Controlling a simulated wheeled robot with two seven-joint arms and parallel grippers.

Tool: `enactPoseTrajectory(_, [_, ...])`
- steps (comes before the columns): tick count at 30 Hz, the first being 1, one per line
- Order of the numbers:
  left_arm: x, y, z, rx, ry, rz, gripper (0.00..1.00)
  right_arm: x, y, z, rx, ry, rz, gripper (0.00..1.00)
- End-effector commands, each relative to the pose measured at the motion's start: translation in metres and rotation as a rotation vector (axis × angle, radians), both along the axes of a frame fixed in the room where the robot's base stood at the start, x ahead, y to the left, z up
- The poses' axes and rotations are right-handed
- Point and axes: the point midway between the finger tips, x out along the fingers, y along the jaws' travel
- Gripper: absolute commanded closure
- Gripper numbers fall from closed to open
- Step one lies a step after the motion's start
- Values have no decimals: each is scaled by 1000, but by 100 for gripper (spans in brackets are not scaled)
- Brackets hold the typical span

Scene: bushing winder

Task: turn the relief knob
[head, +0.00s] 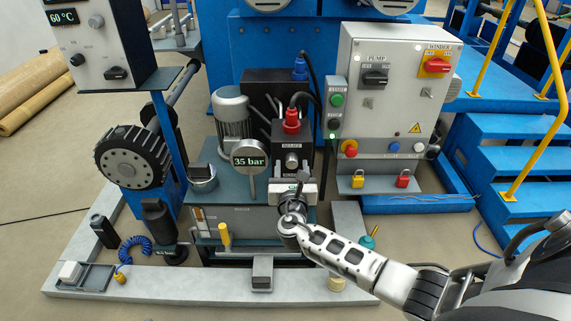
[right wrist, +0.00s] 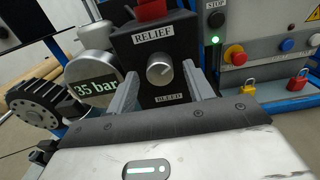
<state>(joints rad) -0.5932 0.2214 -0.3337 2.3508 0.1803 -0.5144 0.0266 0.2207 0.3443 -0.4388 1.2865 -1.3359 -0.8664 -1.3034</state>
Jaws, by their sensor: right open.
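The relief knob (head: 291,161) is a small silver knob on a black block labelled RELIEF above and BLEED below. In the right wrist view the knob (right wrist: 159,71) shows clearly, with a light pointer line toward its upper right. My right gripper (head: 295,181) is just below and in front of the knob in the head view. In the right wrist view its two fingers (right wrist: 158,88) are spread, one on each side of the knob, with a gap on both sides. The gripper is open and empty. The gauge (head: 249,158) beside it reads 35 bar. My left gripper is not in view.
A red-capped connector (head: 292,120) with a black hose sits on top of the block. A grey motor (head: 231,113) stands to the left. The button box (head: 336,112) and grey control cabinet (head: 389,100) are close on the right.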

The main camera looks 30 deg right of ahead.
Motion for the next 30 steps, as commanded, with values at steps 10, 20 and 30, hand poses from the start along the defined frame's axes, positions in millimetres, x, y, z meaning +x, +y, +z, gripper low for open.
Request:
enactPoseTrajectory(10, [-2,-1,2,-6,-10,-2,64,3,-7,0,0,0,-1,48])
enactPoseTrajectory(20, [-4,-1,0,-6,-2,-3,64,3,-6,0,0,0,-2,93])
enactPoseTrajectory(30, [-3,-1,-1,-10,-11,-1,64,3,-6,-1,47,-29,-2,93])
